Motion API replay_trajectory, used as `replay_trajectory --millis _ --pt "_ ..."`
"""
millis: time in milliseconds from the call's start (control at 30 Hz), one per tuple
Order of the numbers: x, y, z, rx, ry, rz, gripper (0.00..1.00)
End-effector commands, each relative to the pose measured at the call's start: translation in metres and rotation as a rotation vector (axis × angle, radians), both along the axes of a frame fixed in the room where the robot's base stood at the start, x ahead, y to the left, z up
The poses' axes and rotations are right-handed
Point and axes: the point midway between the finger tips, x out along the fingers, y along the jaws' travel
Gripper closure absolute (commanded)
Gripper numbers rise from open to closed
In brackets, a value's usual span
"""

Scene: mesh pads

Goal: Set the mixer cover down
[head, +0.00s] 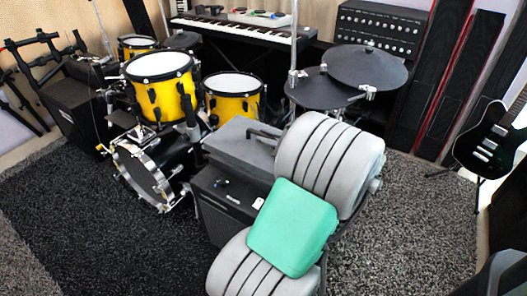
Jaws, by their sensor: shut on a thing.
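The mixer cover seems to be the grey flat-topped slab (238,143) in the middle of the head view. It is over a black amplifier-like box (222,203); I cannot tell whether it touches the box or is held just above it. My gripper (264,133) shows only as a small dark part at the cover's upper right, shut on the cover. My own grey and teal arm hides the rest of the gripper and the cover's right end.
A yellow drum kit (160,85) stands close on the left. Cymbal pads (368,67) are behind my arm. A keyboard (230,32) and a black knobbed unit (379,32) are at the back. A guitar (489,140) stands right. Dark carpet (415,220) is clear at right.

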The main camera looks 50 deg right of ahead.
Motion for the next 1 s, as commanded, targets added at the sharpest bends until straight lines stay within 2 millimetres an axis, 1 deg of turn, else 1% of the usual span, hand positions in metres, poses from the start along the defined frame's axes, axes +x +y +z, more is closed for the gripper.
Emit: replay_trajectory --millis 33,167,200,300,467,533,567,600,633,700,833,1000 --pt "0.011 -0.01 -0.014 -0.002 -0.002 0.005 1.0" --pt "0.036 -0.039 -0.031 -0.001 -0.002 0.004 1.0" --pt "0.04 -0.045 -0.042 0.001 -0.001 0.002 1.0" --pt "0.051 -0.058 -0.062 0.0 -0.001 0.002 1.0" --pt "0.06 -0.07 -0.075 -0.001 -0.002 -0.001 1.0" --pt "0.064 -0.073 -0.083 0.001 -0.002 -0.001 1.0" --pt "0.067 -0.076 -0.088 0.001 -0.002 -0.001 1.0" --pt "0.066 -0.075 -0.099 0.001 -0.001 -0.002 1.0" --pt "0.065 -0.075 -0.106 0.001 -0.001 -0.002 1.0" --pt "0.065 -0.075 -0.115 0.001 -0.001 -0.002 1.0" --pt "0.065 -0.075 -0.111 -0.001 -0.002 -0.002 1.0" --pt "0.065 -0.075 -0.112 0.0 -0.001 -0.002 1.0"
